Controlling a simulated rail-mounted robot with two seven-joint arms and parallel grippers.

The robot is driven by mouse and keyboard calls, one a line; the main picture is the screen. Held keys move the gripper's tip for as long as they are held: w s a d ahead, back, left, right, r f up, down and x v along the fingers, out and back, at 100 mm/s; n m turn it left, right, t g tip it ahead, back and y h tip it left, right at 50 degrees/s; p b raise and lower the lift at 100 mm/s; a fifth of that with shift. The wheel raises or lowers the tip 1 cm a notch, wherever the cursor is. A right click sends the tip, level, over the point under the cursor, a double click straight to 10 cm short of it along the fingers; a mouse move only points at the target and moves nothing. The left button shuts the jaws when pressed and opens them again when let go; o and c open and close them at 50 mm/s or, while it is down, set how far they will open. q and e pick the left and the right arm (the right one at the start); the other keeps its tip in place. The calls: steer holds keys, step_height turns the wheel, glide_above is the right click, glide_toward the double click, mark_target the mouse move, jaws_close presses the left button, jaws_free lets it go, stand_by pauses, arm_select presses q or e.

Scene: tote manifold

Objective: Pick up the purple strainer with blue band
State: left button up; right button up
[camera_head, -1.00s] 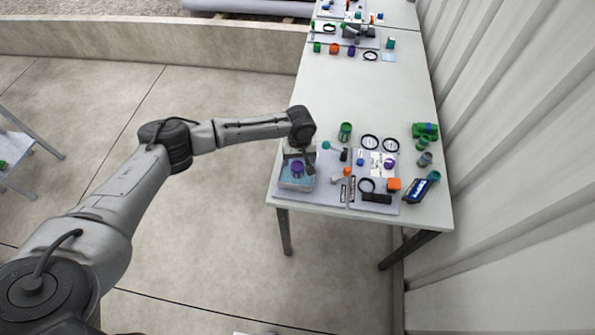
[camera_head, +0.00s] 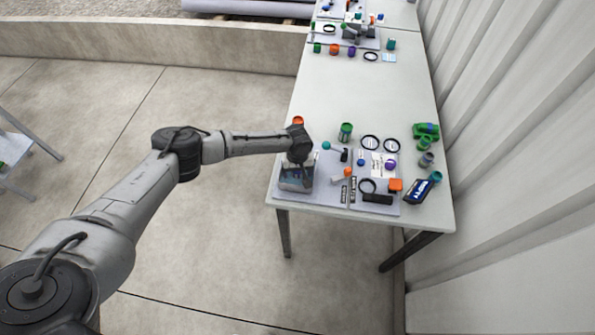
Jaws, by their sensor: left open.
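No blue band can be made out at this size. Another small purple piece (camera_head: 390,164) lies on the right-hand board, apart from the gripper. My right gripper is not in view.
The near table (camera_head: 372,98) has free room behind the parts. A green cylinder (camera_head: 346,131), an orange piece (camera_head: 298,120), black rings (camera_head: 370,143) and a blue-black box (camera_head: 419,191) stand around the boards. A corrugated wall (camera_head: 500,130) runs along the right.

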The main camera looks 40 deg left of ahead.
arm_select(q)
steer(key=shift+c, duration=0.4)
steer(key=c, duration=0.9)
